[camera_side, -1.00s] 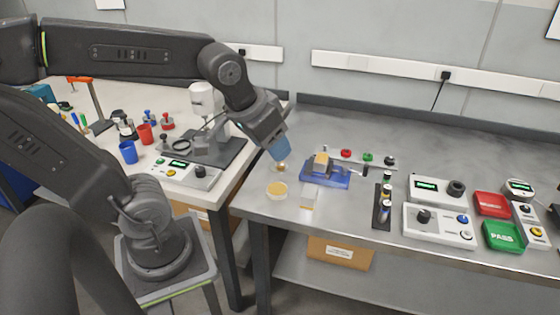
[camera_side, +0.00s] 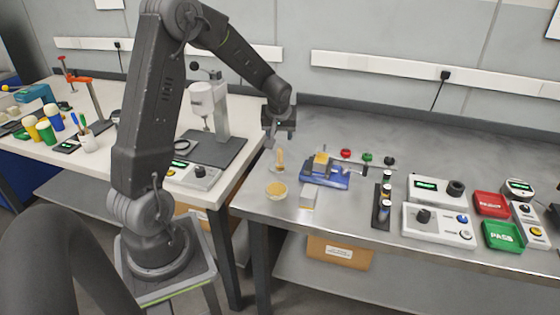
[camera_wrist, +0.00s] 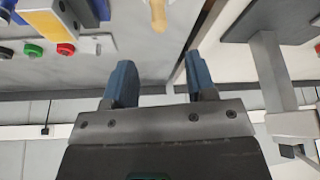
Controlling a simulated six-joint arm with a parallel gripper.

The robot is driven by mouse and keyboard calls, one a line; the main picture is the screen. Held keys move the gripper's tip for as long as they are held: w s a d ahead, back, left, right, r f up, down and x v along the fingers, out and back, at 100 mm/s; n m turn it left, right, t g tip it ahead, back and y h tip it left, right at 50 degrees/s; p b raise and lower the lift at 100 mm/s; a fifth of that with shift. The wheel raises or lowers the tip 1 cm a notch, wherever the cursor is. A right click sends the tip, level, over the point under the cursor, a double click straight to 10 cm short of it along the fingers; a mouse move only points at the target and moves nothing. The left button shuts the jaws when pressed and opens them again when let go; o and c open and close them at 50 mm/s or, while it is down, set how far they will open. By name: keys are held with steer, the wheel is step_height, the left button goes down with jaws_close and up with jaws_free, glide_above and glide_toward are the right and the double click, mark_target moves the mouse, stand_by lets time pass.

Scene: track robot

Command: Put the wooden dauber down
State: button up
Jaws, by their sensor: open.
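The wooden dauber (camera_side: 280,158) stands upright on the metal bench, behind a shallow round dish (camera_side: 276,191) with yellowish contents. Its light wooden end also shows in the wrist view (camera_wrist: 158,14), cut off by the top edge. My gripper (camera_side: 271,140) is above the dauber and apart from it. In the wrist view my gripper (camera_wrist: 160,72) has its two blue fingers spread with nothing between them. The dauber's base is too small to make out clearly.
A blue vise (camera_side: 325,175) holding a yellowish block stands right of the dauber. A small pale-topped block (camera_side: 309,197) lies in front. A dark rack (camera_side: 383,204), control boxes, a red tray (camera_side: 491,204) and a green tray (camera_side: 503,236) are further right. A press (camera_side: 210,105) stands left.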

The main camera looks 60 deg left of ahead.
mark_target(280, 149)
steer(key=x, duration=1)
steer(key=shift+f, duration=0.45)
jaws_close()
